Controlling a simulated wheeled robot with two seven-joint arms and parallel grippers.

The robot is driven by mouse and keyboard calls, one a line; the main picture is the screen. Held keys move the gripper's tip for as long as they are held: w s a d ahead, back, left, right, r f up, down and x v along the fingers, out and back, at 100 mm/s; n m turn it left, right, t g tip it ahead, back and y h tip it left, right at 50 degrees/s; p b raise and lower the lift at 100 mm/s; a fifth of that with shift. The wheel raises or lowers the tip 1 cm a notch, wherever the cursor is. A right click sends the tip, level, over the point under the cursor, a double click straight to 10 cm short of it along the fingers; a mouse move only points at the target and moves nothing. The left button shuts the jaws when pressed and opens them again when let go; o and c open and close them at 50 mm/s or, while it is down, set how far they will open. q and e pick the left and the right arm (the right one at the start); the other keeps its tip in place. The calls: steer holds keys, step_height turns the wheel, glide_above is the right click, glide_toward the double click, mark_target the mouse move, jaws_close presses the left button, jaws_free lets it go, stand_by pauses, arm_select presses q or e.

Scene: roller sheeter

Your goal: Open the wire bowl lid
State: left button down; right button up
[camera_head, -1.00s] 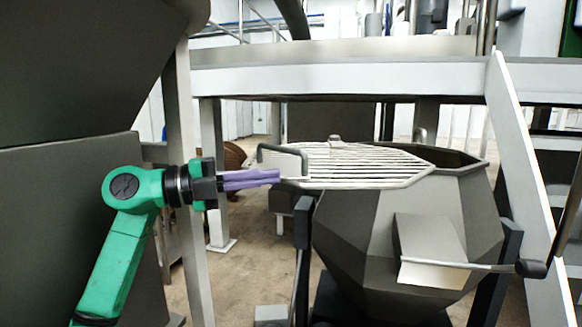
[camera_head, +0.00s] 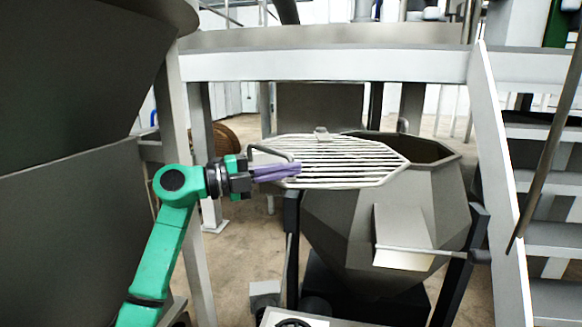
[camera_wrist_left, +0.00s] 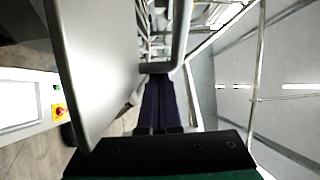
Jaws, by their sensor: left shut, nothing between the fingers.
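The wire bowl lid (camera_head: 350,160) is an octagonal grate of pale bars lying roughly flat over the left part of the dark faceted bowl (camera_head: 335,225). Open bowl mouth shows at the right. A grey bar handle (camera_head: 268,153) stands at the lid's left edge. My left gripper (camera_head: 298,170) is shut and empty, its purple fingers at the lid's left edge, just below the handle in the picture. In the left wrist view, the fingers (camera_wrist_left: 160,78) reach up to a curved grey bar (camera_wrist_left: 181,40), probably the handle; contact is unclear. My right gripper is out of view.
A white platform beam (camera_head: 330,67) runs behind the bowl, with a white stair side (camera_head: 500,170) at the right. A large dark vessel (camera_head: 70,200) fills the left.

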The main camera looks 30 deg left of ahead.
arm_select(q)
steer(key=shift+w, duration=0.1)
steer(key=a, duration=0.6)
steer(key=shift+s, duration=0.45)
